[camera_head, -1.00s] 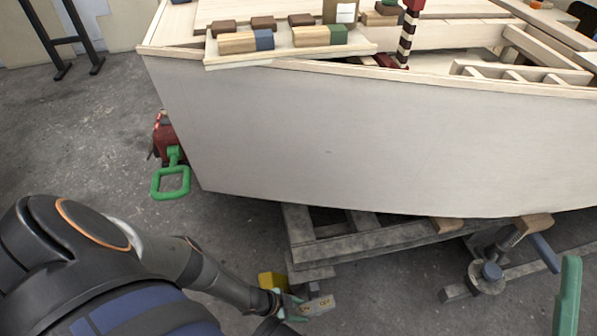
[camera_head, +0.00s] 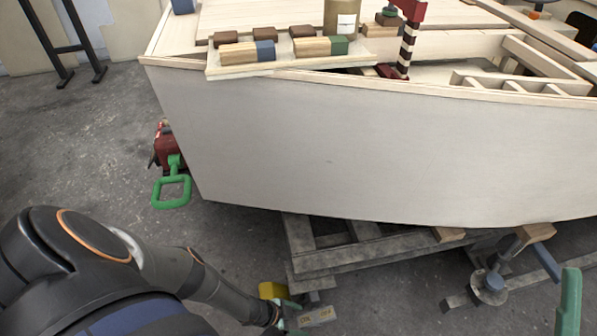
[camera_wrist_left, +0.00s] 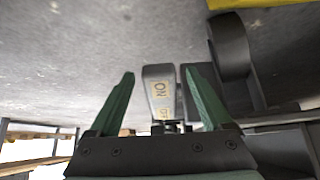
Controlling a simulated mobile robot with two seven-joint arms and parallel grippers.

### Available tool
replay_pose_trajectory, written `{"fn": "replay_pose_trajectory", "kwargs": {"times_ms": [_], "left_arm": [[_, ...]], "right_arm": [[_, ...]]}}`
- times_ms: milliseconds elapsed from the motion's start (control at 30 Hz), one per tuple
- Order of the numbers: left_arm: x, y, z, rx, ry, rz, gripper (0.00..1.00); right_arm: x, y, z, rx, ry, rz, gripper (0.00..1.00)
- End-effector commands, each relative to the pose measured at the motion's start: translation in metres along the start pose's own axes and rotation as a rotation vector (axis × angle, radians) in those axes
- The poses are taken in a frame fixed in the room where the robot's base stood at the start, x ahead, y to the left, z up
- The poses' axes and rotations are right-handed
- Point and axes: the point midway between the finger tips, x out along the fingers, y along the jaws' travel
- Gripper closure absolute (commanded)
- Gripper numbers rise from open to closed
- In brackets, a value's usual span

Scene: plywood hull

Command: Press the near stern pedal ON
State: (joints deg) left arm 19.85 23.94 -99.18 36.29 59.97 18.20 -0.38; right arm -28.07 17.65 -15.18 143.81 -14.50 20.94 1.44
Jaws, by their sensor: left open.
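The near stern pedal (camera_head: 320,317) is a small grey rocker on the floor by the cradle, at the bottom of the head view. In the left wrist view the pedal (camera_wrist_left: 158,88) has an ON label on its upper part and a second label, partly hidden, below it. My left gripper (camera_head: 285,320) is at the pedal's left side in the head view. In the left wrist view its green fingers (camera_wrist_left: 160,76) are spread, with the pedal showing between them. I cannot tell whether they touch it. My right gripper is not in view.
A yellow block (camera_head: 272,290) stands just behind the pedal. The grey hull (camera_head: 350,150) rests on a wooden cradle (camera_head: 345,262) close by. Bare floor lies left.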

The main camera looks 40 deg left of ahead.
Motion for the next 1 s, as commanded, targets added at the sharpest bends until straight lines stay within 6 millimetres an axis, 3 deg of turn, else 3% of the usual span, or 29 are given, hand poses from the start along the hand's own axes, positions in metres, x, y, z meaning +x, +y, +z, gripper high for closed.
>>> {"fn": "replay_pose_trajectory", "kwargs": {"times_ms": [233,700,1000], "left_arm": [[-0.015,0.001,-0.001,-0.002,-0.001,0.002,0.18],[-0.102,0.0,-0.003,-0.002,-0.002,0.0,0.18],[-0.125,0.0,-0.001,0.0,0.0,0.0,0.18]], "right_arm": [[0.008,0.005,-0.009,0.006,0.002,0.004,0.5],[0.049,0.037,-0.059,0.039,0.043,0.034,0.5],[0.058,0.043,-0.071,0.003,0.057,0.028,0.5]]}}
